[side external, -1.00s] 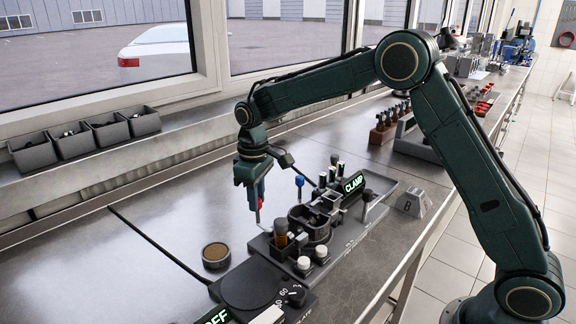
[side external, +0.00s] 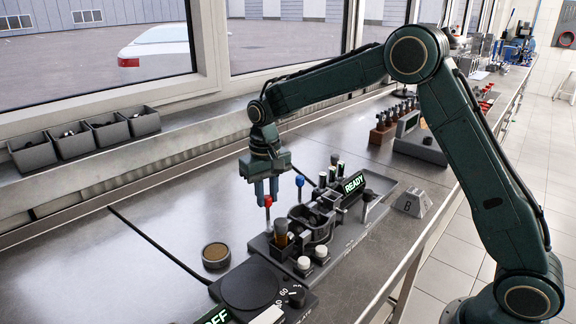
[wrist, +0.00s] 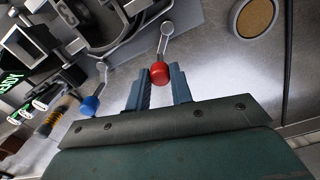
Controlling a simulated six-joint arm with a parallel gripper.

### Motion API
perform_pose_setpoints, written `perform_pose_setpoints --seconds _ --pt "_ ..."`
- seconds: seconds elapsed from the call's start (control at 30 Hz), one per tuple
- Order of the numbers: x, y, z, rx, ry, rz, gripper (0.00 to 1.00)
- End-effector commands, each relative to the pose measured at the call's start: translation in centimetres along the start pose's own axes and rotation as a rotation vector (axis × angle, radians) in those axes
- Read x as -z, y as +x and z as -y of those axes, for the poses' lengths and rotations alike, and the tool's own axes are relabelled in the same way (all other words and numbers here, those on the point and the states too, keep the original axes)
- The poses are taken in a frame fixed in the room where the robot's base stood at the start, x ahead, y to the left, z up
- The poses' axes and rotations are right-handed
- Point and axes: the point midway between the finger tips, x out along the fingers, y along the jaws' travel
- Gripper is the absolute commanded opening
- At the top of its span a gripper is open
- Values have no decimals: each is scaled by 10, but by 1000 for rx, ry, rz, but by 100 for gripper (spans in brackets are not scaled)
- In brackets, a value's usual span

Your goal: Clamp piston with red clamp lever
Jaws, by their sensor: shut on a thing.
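My gripper (side external: 267,190) points down at the left end of the grey fixture (side external: 262,243). Its fingers are shut on the red knob of the clamp lever (side external: 268,201). In the wrist view the red knob (wrist: 159,73) sits at the fingertips (wrist: 160,80), with its metal arm running up to a round pivot. A dark round holder (side external: 318,232) stands in the middle of the fixture; I cannot clearly make out the piston in it. The small display (side external: 354,184) reads READY in green.
A blue-knobbed lever (side external: 299,181) stands right of the gripper, also in the wrist view (wrist: 89,106). A brown round disc (side external: 215,255) lies left of the fixture. A round plate with a dial (side external: 250,287) is in front. White-capped posts (side external: 304,263) stand nearby.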

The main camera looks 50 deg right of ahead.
Motion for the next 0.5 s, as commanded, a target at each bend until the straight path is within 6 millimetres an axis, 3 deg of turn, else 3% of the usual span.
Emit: perform_pose_setpoints --seconds 0.33,0.37,0.43,0.5 --pt "0 -1 -1 -1 6 0 0" --pt "0 -1 -1 -1 6 0 28" --pt "0 -1 -1 -1 5 0 42" --pt "0 -1 -1 -1 5 0 44"
